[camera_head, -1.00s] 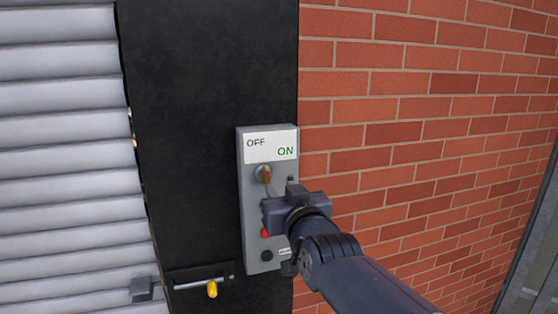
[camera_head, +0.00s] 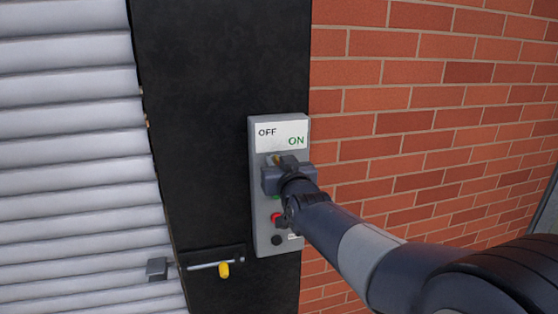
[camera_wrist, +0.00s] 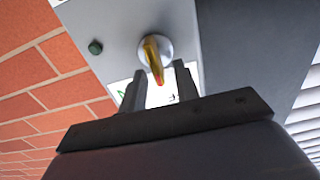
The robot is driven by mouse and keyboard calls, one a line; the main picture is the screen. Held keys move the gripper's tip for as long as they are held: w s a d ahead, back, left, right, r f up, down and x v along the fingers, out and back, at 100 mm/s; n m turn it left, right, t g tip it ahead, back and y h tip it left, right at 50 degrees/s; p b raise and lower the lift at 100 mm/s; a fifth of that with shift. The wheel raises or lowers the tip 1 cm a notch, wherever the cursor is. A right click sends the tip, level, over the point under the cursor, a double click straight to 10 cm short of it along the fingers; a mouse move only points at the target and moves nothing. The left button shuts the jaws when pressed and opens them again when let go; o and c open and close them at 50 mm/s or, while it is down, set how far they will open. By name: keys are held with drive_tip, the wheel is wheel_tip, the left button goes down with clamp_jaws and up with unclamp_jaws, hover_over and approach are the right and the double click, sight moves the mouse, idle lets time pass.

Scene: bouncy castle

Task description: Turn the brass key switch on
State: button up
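The brass key (camera_wrist: 154,58) stands out of a round silver collar (camera_wrist: 152,47) on the grey switch box (camera_head: 261,226). In the head view only a sliver of the key (camera_head: 276,160) shows, below the white OFF/ON label (camera_head: 281,134); my gripper covers the rest. My gripper (camera_head: 281,168) is right at the key. In the wrist view the two fingers of my gripper (camera_wrist: 158,73) are apart, with the key's outer end between or just in front of their tips. I see no clear grip on it. Whether the fingers touch the key cannot be told.
The box also carries a red button (camera_head: 275,217), a black knob (camera_head: 277,240) and a green light (camera_wrist: 95,47). A grey roller shutter (camera_head: 70,150) is left, a brick wall (camera_head: 420,110) right.

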drive_tip(key=shift+c, duration=0.3)
clamp_jaws()
drive_tip(key=shift+f+m+b, duration=0.1)
drive_tip(key=shift+m+b, duration=0.2)
drive_tip(key=shift+b, duration=0.35)
drive_tip(key=shift+w+d+f+m+b, duration=0.1)
drive_tip(key=shift+d+f+m+b, duration=0.25)
drive_tip(key=shift+m, duration=2.5)
drive_tip(key=shift+w+d+f+m+b, duration=0.1)
drive_tip(key=shift+d+f+m+b, duration=0.25)
drive_tip(key=shift+m, duration=2.55)
drive_tip(key=shift+w+d+f+m+b, duration=0.15)
drive_tip(key=shift+m+b, duration=0.35)
drive_tip(key=shift+m, duration=2.35)
drive_tip(key=shift+s, duration=0.1)
